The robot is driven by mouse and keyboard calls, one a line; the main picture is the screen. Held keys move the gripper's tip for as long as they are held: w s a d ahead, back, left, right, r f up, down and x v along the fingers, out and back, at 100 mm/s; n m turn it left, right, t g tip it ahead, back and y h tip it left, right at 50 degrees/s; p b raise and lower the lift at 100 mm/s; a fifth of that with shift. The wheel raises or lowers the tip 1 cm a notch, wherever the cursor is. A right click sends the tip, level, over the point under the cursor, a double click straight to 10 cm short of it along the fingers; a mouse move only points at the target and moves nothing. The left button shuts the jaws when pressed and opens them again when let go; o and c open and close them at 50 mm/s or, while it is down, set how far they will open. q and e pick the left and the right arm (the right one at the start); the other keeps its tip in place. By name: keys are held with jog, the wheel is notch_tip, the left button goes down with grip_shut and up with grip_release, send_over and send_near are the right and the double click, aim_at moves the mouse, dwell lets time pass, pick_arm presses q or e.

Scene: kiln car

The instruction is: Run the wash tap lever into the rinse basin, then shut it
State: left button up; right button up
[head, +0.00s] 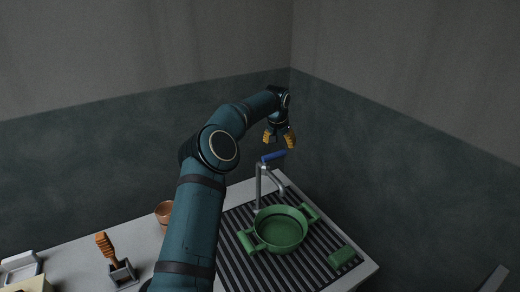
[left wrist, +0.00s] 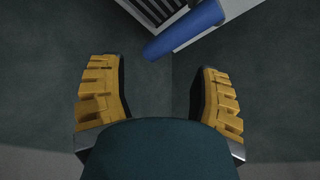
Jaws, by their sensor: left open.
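The wash tap (head: 259,187) is a grey upright pipe with a curved spout. Its blue lever (head: 273,156) lies on top, and shows at the top of the left wrist view (left wrist: 186,29). The green two-handled rinse basin (head: 280,246) stands on the slatted rack with the spout over its back rim. I can make out no water stream. My left gripper (head: 279,138) is open and empty, above the lever and apart from it. In the left wrist view, its yellow-padded fingers (left wrist: 160,85) are wide apart with the lever beyond them. My right gripper is not in view.
The dark slatted rack (head: 240,270) covers the right of the pale counter (head: 75,262). A green block (head: 342,256) lies on it. A brown bowl (head: 164,212), an orange-handled tool (head: 106,246) in a grey holder and a white tray (head: 20,266) stand left. Walls close the corner behind.

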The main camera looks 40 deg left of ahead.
aim_at(281, 151)
pick_arm(q)
jog(key=shift+x, duration=0.85)
jog(key=shift+b+x, duration=0.6)
jog(key=shift+x, duration=0.9)
jog(key=shift+w, duration=0.15)
jog(key=shift+f, duration=0.15)
jog(key=shift+w+f, duration=0.15)
jog(key=shift+f, duration=0.35)
jog(key=shift+w+f, duration=0.1)
jog(key=shift+f, duration=0.2)
jog(key=shift+a+p, duration=0.1)
jog(key=shift+p, duration=0.2)
